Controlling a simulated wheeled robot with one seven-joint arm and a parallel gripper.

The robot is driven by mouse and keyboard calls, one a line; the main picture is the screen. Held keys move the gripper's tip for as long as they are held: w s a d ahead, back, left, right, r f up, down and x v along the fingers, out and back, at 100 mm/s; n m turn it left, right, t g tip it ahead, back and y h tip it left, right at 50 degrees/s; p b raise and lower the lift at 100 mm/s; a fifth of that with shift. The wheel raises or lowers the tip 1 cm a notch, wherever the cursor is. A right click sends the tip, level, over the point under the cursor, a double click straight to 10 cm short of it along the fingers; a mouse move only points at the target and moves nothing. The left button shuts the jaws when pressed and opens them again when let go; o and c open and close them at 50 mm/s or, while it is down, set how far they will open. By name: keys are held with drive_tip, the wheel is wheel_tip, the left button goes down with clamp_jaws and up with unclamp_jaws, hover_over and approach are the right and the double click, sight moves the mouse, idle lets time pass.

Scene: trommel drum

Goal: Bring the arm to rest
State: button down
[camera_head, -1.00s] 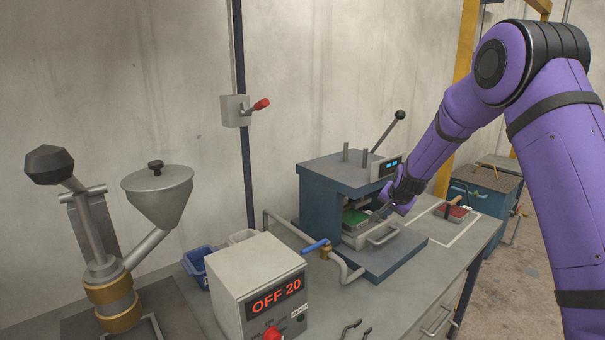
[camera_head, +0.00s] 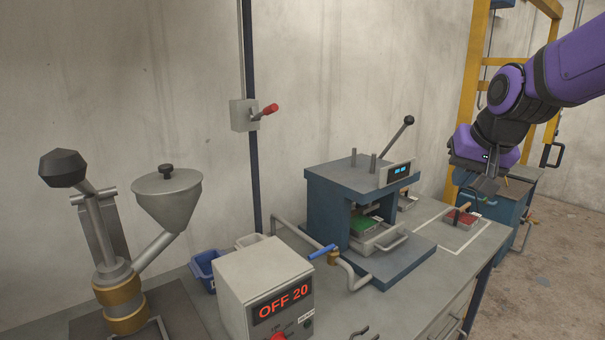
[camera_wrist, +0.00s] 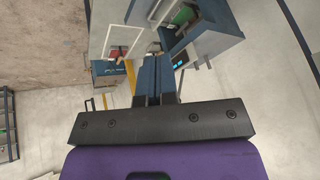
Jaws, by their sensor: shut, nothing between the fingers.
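My purple arm reaches in from the upper right of the head view, with its elbow bent. My gripper (camera_head: 487,187) is shut and empty, raised in the air near the yellow frame and to the right of the blue press (camera_head: 333,205). In the wrist view my gripper's fingers (camera_wrist: 156,60) lie together, pointing away from the camera, with nothing between them. The gripper touches nothing that I can see.
The bench (camera_head: 425,255) holds the press with a green piece (camera_head: 364,224) in its drawer, a red-filled tray (camera_head: 462,217), a control box reading "OFF 20" (camera_head: 262,285), a funnel device (camera_head: 168,196) and a blue bin (camera_head: 205,268). Open floor (camera_head: 560,260) lies at right.

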drive_tip(key=s+d+n, duration=0.1)
drive_tip(key=s+n, duration=0.1)
drive_tip(key=s, duration=2)
drive_tip(key=shift+n+g+h, duration=0.4)
